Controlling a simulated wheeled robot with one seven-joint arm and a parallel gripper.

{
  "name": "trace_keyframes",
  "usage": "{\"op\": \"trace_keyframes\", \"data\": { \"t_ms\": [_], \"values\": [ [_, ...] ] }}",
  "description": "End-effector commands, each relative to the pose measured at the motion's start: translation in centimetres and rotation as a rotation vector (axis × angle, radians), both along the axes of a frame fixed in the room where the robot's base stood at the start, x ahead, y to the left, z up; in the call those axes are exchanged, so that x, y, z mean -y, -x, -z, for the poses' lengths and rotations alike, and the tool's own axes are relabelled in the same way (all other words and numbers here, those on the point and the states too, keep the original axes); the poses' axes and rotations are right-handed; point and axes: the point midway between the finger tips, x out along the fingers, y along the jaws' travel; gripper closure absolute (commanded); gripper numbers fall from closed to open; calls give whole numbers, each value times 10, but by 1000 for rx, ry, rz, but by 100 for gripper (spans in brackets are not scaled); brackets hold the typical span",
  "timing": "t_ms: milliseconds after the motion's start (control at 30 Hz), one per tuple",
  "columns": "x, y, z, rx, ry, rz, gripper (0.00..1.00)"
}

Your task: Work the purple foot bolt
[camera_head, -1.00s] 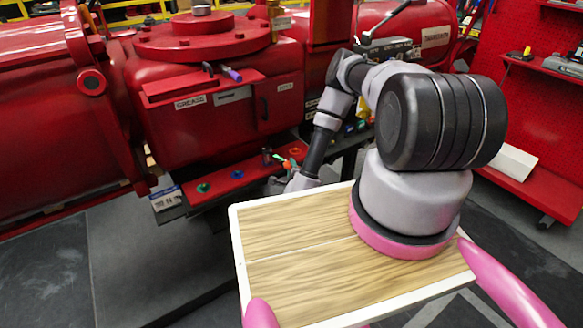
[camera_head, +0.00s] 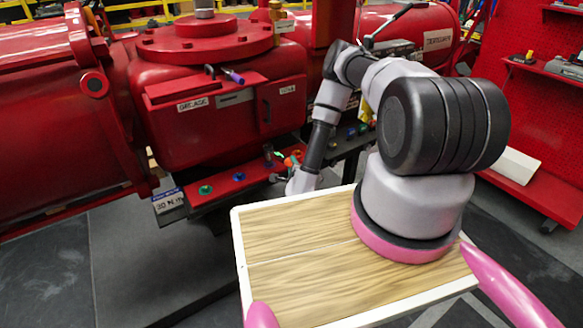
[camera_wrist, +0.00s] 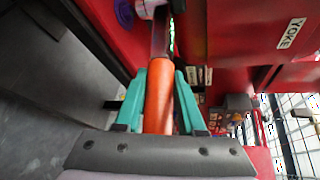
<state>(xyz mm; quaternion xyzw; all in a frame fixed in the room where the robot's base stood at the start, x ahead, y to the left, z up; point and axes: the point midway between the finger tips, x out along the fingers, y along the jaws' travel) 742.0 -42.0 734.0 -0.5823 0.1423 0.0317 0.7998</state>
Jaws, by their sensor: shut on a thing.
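My gripper (camera_wrist: 158,95) has green fingers shut on the orange handle of a tool (camera_wrist: 159,90) in the wrist view. A metal shaft runs from the handle toward the top of the picture. Beside the shaft's far end, to its left, is a round purple piece (camera_wrist: 124,12), likely the purple foot bolt, and a pale piece lies close to the shaft. I cannot tell whether the tool touches either. In the head view my gripper (camera_head: 289,163) is small, over the red foot ledge. I cannot make out the purple bolt there.
The red ledge carries a green bolt (camera_head: 205,189) and a blue bolt (camera_head: 238,176). A purple-handled item (camera_head: 235,76) lies on the red box marked GREASE. The large red actuator body (camera_head: 205,45) stands above the ledge. Dark floor (camera_head: 140,245) is clear at front left.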

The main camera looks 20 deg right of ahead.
Motion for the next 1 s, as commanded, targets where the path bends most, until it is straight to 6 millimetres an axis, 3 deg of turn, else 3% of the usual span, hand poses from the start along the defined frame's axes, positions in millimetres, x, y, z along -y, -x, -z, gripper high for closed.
{"op": "trace_keyframes", "data": {
  "t_ms": [600,1000],
  "values": [
    [0,0,-23,1,0,0,100],
    [0,0,-24,1,0,1,100]
  ]
}}
